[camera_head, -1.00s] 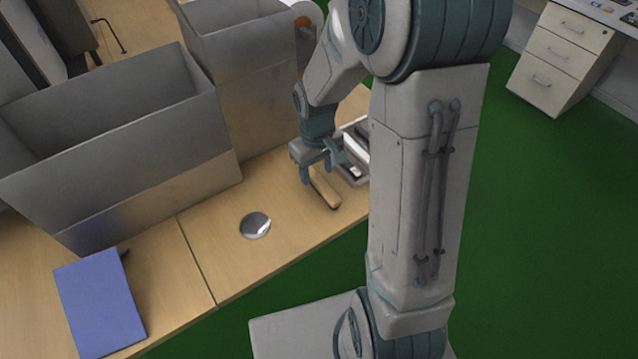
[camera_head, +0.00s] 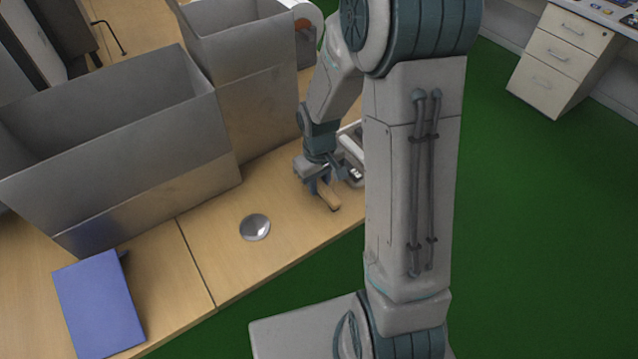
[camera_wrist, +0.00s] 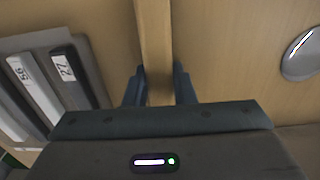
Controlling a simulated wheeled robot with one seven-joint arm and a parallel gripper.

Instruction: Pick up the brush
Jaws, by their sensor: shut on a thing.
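The brush (camera_head: 328,197) lies on the wooden table, with its light wooden handle pointing toward the table's front edge. My gripper (camera_head: 318,182) is down at the table and shut on the brush. In the wrist view the wooden handle (camera_wrist: 154,40) runs up the middle of the picture, and the two fingers (camera_wrist: 160,88) stand one on each side of it. The part of the brush behind the gripper is hidden. I cannot see its bristles.
A grey tray (camera_wrist: 88,62) with labelled items sits close beside the brush. A round shiny metal dish (camera_head: 255,228) lies to the left. Large grey bins (camera_head: 110,150) stand behind, and a blue book (camera_head: 98,305) lies at the front left. The table between is clear.

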